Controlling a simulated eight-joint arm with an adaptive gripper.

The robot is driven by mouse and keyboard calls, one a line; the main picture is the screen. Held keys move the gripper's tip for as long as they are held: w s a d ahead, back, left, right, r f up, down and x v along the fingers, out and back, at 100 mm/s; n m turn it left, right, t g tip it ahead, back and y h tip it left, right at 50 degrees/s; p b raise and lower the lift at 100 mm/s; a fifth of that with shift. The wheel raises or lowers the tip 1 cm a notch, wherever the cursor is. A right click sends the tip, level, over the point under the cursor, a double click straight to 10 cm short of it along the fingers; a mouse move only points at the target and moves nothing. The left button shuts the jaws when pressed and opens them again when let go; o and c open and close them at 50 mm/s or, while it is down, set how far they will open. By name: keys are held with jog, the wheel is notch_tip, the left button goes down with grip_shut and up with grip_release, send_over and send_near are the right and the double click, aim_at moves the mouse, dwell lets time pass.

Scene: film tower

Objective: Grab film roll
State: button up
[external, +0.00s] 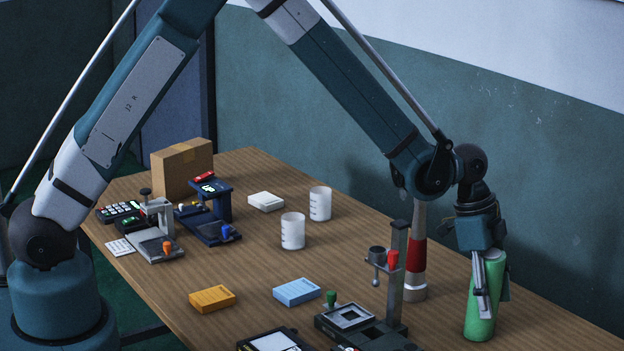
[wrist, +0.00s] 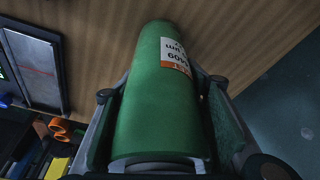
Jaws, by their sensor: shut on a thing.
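The film roll is a green cylinder (external: 482,310) standing upright near the right edge of the wooden table in the external view. In the wrist view the green roll (wrist: 160,110) fills the middle, with a white and orange printed label on its side. My gripper (external: 484,290) reaches down over the roll from above. It is shut on the roll, with one finger on each side of it in the wrist view (wrist: 165,130). The roll's base appears at or close to the table top; I cannot tell whether it touches.
A red and white cylinder (external: 414,262) stands just left of the roll. A dark device with a post (external: 396,280) is at the front. Yellow (external: 212,298) and blue (external: 297,292) boxes, two white beakers (external: 293,231) and a cardboard box (external: 183,168) stand further left.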

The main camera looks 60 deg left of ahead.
aim_at(497, 253)
jog(key=shift+r+p, duration=0.5)
jog(key=shift+r, duration=4.45)
